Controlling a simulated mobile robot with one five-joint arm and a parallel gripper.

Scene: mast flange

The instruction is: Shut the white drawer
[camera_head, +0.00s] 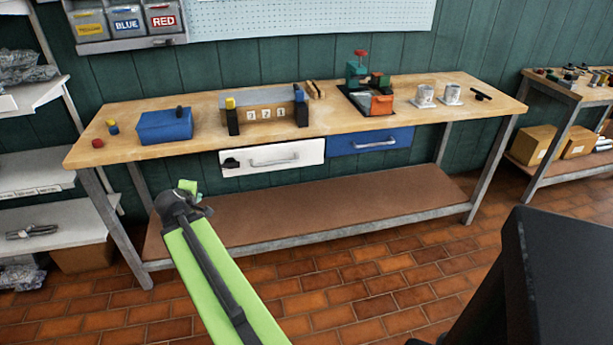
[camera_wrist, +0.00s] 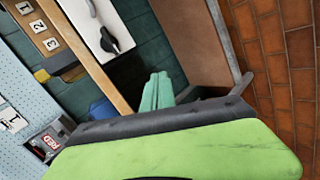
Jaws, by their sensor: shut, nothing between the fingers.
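The white drawer (camera_head: 290,156) hangs under the bench's front edge, with a grey bar handle (camera_head: 275,161) and a small black piece at the left of its front. Its lower edge sits a little lower than the blue drawer's beside it, so it seems to stand slightly forward; I cannot tell how far. In the wrist view the white drawer front (camera_wrist: 88,22) shows at the top. My gripper (camera_head: 188,186), with green fingers, is left of the drawer and apart from it. In the wrist view the gripper (camera_wrist: 157,90) is shut and empty.
The wooden bench (camera_head: 210,107) carries a blue box (camera_head: 165,126), a numbered block (camera_head: 266,114), a vise-like device and metal cups. A blue drawer (camera_head: 370,142) is right of the white one. A brown lower shelf (camera_head: 330,210) and steel legs lie below.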

